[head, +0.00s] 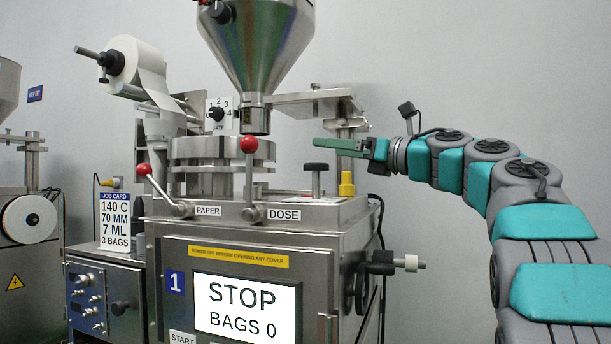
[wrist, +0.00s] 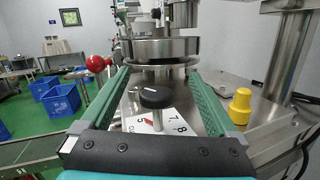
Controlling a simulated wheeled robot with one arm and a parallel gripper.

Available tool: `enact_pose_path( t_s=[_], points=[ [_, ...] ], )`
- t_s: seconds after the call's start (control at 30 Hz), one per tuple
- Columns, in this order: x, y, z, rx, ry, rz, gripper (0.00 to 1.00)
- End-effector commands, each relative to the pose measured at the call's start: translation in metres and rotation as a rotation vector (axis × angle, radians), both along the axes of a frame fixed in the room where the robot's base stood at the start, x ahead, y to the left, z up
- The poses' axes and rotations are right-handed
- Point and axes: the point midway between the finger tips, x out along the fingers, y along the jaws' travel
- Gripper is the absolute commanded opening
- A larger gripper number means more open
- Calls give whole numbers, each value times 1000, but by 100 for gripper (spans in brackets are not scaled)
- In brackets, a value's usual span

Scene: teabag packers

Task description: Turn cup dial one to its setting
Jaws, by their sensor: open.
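The cup dial (head: 316,168) is a short black knob on a stem, on top of the machine. A red pointer shows beside the 5, and the knob bears a white line. My gripper (head: 318,147) is level and just above the dial in the head view. In the wrist view my gripper (wrist: 159,74) is open and empty, its green fingers to either side of the dial, apparently not touching it.
A yellow knob (head: 346,185) stands right of the dial. The red-ball dose lever (head: 249,145) and the round turret (head: 205,152) are close by. The job card (head: 114,220) reads 7 ML. The screen (head: 246,308) reads STOP, BAGS 0.

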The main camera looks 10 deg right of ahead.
Motion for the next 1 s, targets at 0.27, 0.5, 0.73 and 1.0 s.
enact_pose_path(
  t_s=[0.27,0.5,0.73,1.0],
  points=[
    [-3,3,-40,-208,16,53,95],
    [19,26,-38,-208,17,53,95],
    [41,49,-38,-208,16,54,95],
    [50,56,-38,-204,15,50,95]
  ],
)
